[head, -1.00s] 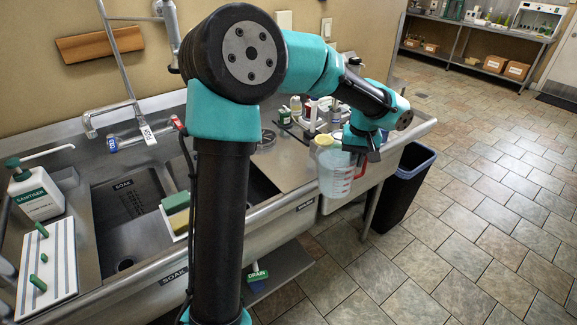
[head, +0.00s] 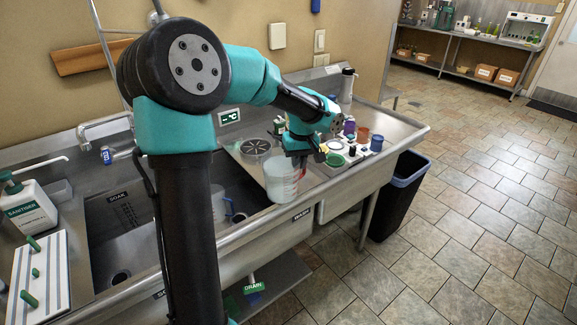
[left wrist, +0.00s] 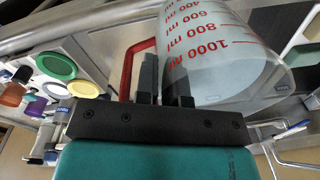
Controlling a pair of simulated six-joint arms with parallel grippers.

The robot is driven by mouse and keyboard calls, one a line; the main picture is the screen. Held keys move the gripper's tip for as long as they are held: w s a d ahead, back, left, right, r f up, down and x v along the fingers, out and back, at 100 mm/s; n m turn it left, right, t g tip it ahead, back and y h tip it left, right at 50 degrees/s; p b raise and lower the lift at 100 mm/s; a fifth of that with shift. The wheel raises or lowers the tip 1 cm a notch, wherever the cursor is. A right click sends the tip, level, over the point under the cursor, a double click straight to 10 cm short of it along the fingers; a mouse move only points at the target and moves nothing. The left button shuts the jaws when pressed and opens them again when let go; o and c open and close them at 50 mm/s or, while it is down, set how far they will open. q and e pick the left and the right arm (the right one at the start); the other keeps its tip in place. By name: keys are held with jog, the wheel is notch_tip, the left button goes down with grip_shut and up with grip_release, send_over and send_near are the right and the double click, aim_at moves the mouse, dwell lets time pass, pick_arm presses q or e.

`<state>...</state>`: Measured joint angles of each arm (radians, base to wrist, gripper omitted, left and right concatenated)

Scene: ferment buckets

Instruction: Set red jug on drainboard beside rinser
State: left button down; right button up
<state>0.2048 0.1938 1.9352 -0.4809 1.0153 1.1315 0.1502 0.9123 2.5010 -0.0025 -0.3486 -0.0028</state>
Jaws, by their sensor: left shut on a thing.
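The red jug (head: 281,182) is a clear measuring jug with red markings and a red handle. My left gripper (head: 301,158) is shut on it near the handle, and the jug hangs upright near the counter's front edge. I cannot tell whether its base touches anything. In the left wrist view the jug (left wrist: 225,60) is beside my gripper's fingers (left wrist: 165,85), with the red handle to their left. The rinser (head: 256,147), a round grated disc, lies behind and left of the jug. The steel drainboard (head: 400,129) extends right of the sink. My right gripper is out of view.
Colored cups and lids (head: 352,150) crowd the drainboard right of the jug. The sink basin (head: 120,235) lies to the left. A dark bin (head: 402,195) stands on the floor at the right. A sanitizer bottle (head: 28,208) stands far left.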

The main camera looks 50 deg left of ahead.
pick_arm(q)
jog(key=w+a+f, duration=0.1)
jog(key=w+a, duration=1)
jog(key=shift+f, duration=0.15)
jog(key=shift+f, duration=1.9)
jog(key=c, duration=1.2)
grip_release()
